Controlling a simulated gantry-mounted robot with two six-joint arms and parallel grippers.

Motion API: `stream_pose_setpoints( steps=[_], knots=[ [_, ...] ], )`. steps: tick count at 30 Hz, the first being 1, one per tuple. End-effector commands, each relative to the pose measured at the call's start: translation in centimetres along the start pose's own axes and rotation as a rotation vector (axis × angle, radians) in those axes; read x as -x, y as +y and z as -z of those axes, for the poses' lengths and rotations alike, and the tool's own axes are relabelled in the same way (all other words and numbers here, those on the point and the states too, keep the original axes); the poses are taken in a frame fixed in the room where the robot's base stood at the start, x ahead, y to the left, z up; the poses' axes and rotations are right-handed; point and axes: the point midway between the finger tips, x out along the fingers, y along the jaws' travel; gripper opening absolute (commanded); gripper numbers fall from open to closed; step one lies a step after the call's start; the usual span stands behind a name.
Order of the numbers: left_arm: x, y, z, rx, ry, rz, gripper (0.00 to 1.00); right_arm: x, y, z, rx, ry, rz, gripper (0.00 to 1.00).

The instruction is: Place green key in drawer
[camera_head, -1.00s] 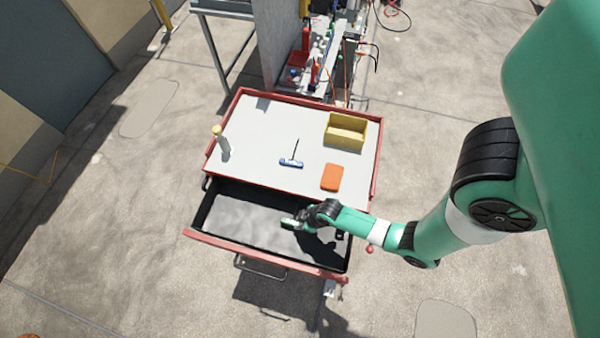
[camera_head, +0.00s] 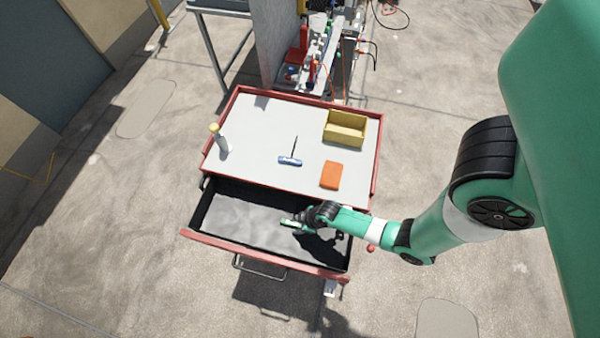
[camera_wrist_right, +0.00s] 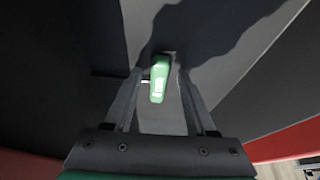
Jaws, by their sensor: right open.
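The green key (camera_wrist_right: 159,80) shows between the fingertips of my right gripper (camera_wrist_right: 160,92) in the right wrist view, with its green handle towards me. My right gripper (camera_head: 304,220) is open and reaches into the drawer from the right. I cannot tell whether a finger touches the key or whether the key rests on the drawer floor. The drawer (camera_head: 232,214) is pulled open, dark inside with a red front. My left gripper is not in view.
The cabinet's grey top (camera_head: 255,130) above the drawer carries a blue T-handle key (camera_head: 290,160), an orange block (camera_head: 330,175), a yellow bin (camera_head: 345,128) and a bottle (camera_head: 219,140). The left part of the drawer is bare. Equipment with cables (camera_head: 325,45) stands behind.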

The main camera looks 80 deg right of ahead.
Motion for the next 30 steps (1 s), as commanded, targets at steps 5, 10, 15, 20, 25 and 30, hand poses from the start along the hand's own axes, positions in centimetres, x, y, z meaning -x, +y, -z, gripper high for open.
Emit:
stream_pose_setpoints(
  steps=[5, 10, 15, 20, 25, 30],
  knots=[
    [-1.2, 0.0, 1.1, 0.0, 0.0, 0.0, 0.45, 2.6, 0.0, 0.2, -0.001, 0.0, 0.0, 0.56],
    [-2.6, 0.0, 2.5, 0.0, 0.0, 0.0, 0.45, 7.0, 0.0, 0.2, -0.002, 0.001, -0.001, 0.56],
    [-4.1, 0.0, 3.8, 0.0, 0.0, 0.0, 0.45, 10.9, 0.0, 0.3, -0.002, 0.0, -0.001, 0.56],
    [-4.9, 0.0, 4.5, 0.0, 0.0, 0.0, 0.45, 12.2, 0.0, 0.1, 0.0, -0.001, -0.001, 0.56],
    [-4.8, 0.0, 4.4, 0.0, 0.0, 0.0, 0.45, 12.2, 0.0, 0.0, 0.0, 0.0, 0.0, 0.56],
    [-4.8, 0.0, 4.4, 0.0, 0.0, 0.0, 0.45, 12.1, 0.0, 0.0, 0.0, 0.0, 0.0, 0.56]
  ],
)
